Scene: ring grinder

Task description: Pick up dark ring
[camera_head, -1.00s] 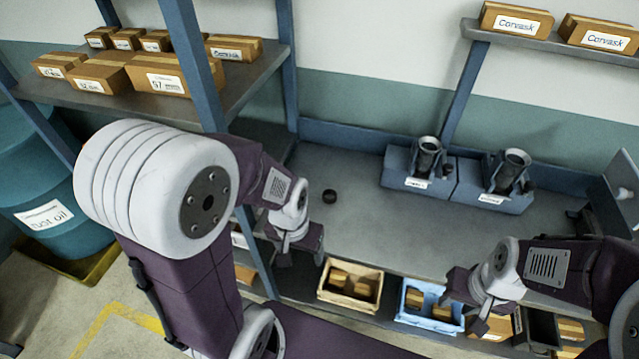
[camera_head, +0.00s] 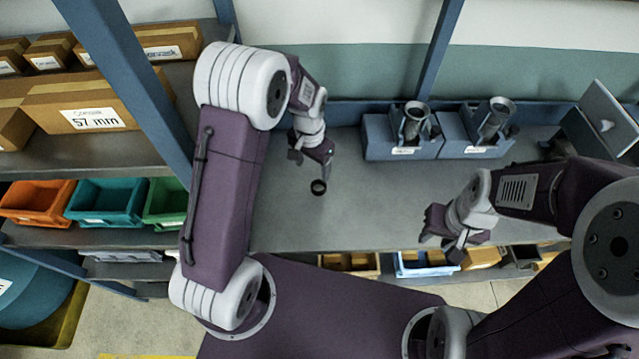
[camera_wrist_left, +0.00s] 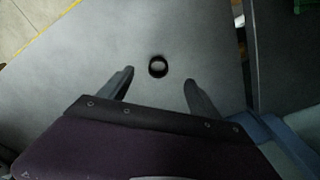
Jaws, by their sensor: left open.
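The dark ring (camera_head: 318,187) lies flat on the grey workbench (camera_head: 290,220), near its left part. My left gripper (camera_head: 312,163) is just behind and above the ring in the head view. In the left wrist view the ring (camera_wrist_left: 158,66) sits just beyond and between the two open fingertips (camera_wrist_left: 158,78), apart from both. Nothing is between the fingers. My right gripper (camera_head: 445,240) hangs over the front edge of the bench, well to the right of the ring; its fingers look spread with nothing visible between them.
Two blue-grey fixtures with dark cylinders (camera_head: 415,122) stand at the back of the bench. A blue post (camera_head: 130,85) and a shelf with boxes (camera_head: 95,110) are at left. Coloured bins (camera_head: 105,200) sit lower left. The bench around the ring is clear.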

